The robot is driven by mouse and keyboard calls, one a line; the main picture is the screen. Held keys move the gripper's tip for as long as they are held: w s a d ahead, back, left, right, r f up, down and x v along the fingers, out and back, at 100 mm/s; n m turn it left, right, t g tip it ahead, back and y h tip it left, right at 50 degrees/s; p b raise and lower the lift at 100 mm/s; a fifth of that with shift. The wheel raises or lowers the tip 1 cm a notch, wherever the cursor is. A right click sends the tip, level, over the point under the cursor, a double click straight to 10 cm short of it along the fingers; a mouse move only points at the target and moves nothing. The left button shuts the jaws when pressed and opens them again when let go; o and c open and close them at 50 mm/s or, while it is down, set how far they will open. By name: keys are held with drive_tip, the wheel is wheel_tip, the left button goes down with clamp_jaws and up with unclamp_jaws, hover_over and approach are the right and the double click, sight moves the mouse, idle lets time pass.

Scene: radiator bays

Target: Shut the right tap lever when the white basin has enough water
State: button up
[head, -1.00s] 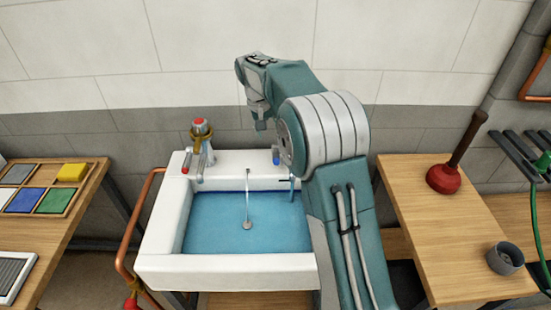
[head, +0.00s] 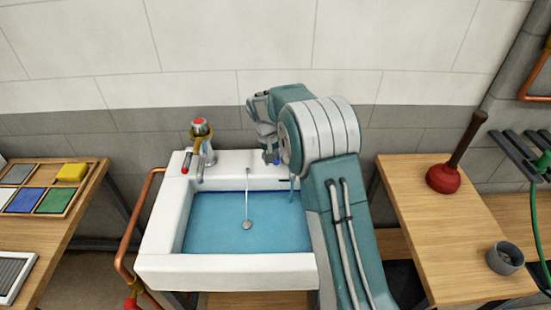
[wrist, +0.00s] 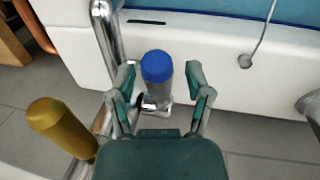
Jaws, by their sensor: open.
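The white basin (head: 160,225) holds blue water (head: 210,225) that covers its floor, with its surface below the rim. A thin stream (head: 291,186) shows at the right, partly hidden by my arm. The right tap lever has a blue end (head: 276,158); in the wrist view the blue-capped lever (wrist: 157,68) stands between my fingers. My gripper (wrist: 160,80) is open around it, with gaps visible on both sides. In the head view my gripper (head: 269,150) is low over the basin's back right rim, and my arm hides most of the right tap.
The left tap (head: 202,145) has a red lever end. A chain with a plug (head: 247,225) hangs into the basin. A brass cylinder (wrist: 58,125) is close left of my gripper in the wrist view. A plunger (head: 443,178) and grey cup (head: 505,257) stand on the right table.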

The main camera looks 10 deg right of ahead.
drive_tip(key=shift+c, duration=0.3)
clamp_jaws()
drive_tip(key=shift+s+f+t+h, duration=0.15)
drive_tip(key=shift+f+t, duration=0.45)
drive_tip(key=shift+t, duration=0.35)
drive_tip(key=shift+s+f+t+h, duration=0.15)
drive_tip(key=shift+f+t, duration=0.4)
drive_tip(key=shift+t, duration=0.4)
drive_tip(key=shift+w, duration=0.1)
drive_tip(key=shift+o, duration=0.3)
unclamp_jaws()
drive_tip(key=shift+a, duration=0.1)
